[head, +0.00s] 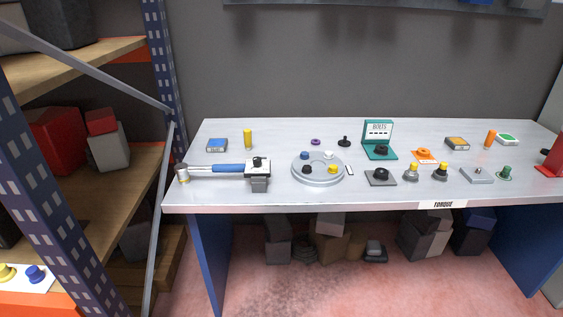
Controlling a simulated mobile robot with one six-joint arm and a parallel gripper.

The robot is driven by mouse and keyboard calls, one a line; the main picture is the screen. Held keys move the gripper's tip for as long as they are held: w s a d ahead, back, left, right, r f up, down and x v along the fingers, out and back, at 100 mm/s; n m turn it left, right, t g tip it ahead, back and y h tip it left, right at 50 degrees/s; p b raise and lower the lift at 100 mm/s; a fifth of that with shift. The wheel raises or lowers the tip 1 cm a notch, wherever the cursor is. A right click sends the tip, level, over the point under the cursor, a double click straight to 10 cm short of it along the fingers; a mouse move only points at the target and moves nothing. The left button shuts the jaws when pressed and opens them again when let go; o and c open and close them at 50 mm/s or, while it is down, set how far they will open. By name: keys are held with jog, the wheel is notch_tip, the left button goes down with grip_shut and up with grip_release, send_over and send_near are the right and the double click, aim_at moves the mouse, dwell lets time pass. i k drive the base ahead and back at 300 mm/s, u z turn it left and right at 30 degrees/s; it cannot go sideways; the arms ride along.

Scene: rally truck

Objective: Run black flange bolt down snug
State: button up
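Several black bolt-like pieces are on the workbench, and I cannot tell for sure which is the black flange bolt. One black piece (344,141) stands alone towards the back. Another black piece (381,174) sits on a small grey plate (370,183) near the front. A third black piece (306,169) is on the round grey disc (320,180), beside white, blue and yellow pieces. A dark piece (381,150) sits at the teal "BOLTS" holder (378,128). How far any is threaded is too small to tell. My gripper is not in view.
A wrench-like tool with a blue handle (229,168) lies at the bench's left, its right end at a grey block (259,182). Shelving (80,160) stands left.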

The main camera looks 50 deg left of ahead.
aim_at(307, 169)
jog(key=u, duration=0.55)
jog(key=k, duration=0.3)
jog(key=u, duration=1.9)
jog(key=i, duration=1)
jog(key=u, duration=0.05)
